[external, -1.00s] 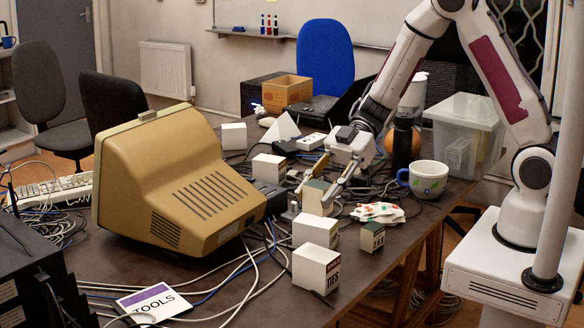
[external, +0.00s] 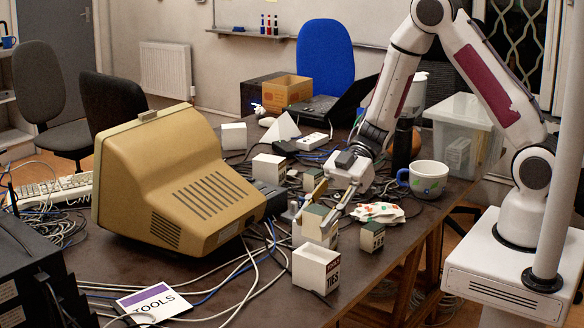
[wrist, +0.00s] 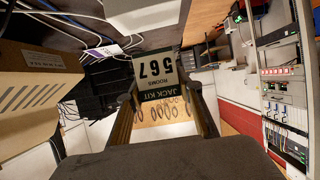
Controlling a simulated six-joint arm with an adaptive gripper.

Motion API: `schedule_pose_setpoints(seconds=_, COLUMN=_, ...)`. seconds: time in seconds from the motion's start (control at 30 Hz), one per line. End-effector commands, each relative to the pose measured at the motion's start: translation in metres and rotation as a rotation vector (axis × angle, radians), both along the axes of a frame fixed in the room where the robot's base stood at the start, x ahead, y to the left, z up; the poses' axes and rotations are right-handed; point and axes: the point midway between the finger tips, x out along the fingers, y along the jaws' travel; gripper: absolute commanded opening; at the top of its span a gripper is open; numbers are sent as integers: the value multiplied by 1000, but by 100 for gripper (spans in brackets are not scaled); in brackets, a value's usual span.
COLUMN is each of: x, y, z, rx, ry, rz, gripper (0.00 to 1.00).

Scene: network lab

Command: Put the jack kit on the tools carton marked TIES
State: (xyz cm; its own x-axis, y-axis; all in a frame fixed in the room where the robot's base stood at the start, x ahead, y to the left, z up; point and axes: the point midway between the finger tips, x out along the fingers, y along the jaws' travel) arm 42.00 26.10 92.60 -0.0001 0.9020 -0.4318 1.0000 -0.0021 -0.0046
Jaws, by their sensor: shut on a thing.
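The jack kit (external: 315,223), a small pale box with a dark green top, is between the fingers of my gripper (external: 327,205). In the wrist view its green label reads JACK KIT, ROOMS 567 (wrist: 160,75), between the two fingers (wrist: 163,95). The carton marked TIES (external: 316,270) is a white box with a dark red stripe, standing near the table's front edge. The kit is above and behind it in the external view, apart from it. The kit partly hides another white carton (external: 298,234) just behind.
A small green-topped box (external: 372,237) stands right of the cartons, with white cards (external: 377,212) and a mug (external: 428,178) beyond. A beige monitor (external: 180,185) stands left. Cables and a TOOLS card (external: 152,303) lie on the table (external: 255,300).

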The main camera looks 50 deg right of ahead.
Motion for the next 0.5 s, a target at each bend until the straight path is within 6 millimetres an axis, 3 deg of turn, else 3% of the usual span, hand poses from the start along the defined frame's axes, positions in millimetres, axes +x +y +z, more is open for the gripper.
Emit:
schedule_pose_setpoints(seconds=0.27, x=0, y=0, z=-6, rx=0, ry=2, rz=-1, gripper=12)
schedule_pose_setpoints(seconds=0.5, x=0, y=0, z=-27, rx=0, ry=3, rz=0, gripper=12)
